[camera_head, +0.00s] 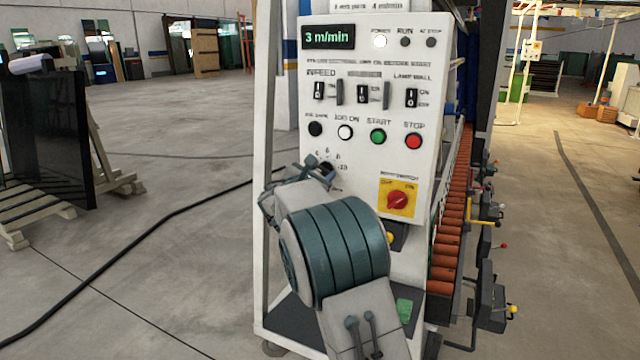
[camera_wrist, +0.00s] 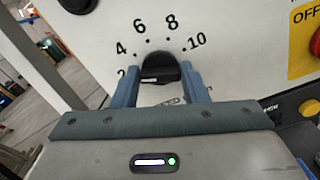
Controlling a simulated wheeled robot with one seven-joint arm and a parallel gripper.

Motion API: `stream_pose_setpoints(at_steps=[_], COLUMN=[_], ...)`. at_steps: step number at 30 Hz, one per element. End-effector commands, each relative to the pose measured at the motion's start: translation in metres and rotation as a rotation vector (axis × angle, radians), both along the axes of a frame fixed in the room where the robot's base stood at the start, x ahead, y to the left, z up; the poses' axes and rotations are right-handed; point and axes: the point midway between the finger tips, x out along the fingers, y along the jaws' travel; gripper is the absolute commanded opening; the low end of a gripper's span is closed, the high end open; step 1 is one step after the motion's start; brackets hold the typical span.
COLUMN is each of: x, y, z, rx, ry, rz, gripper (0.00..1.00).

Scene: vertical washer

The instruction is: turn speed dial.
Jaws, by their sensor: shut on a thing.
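The black speed dial (camera_wrist: 158,68) is on the white control panel (camera_head: 290,105), with the numbers 2, 4, 6, 8 and 10 around it. My gripper (camera_wrist: 160,82) is shut on the dial, one blue-grey finger on each side of it. The display (camera_head: 328,37) above reads 3 m/min.
Above the dial are a row of black, white, green (camera_head: 378,137) and red (camera_head: 413,142) buttons and several toggle switches. A red rotary switch on a yellow plate (camera_head: 400,198) is to the right. A roller conveyor (camera_head: 452,215) runs behind the panel.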

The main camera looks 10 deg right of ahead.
Motion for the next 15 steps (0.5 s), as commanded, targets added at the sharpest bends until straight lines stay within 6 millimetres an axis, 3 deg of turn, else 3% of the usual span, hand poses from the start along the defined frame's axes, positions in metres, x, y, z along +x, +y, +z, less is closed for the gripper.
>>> stream_pose_setpoints(at_steps=[1, 15], x=[0.0000, -0.0007], y=[0.0010, 0.0004], z=[-0.0069, -0.0044], rx=[0.031, 0.307], ry=[-0.028, -0.226], rz=[0.003, 0.003], gripper=[0.17, 0.17])
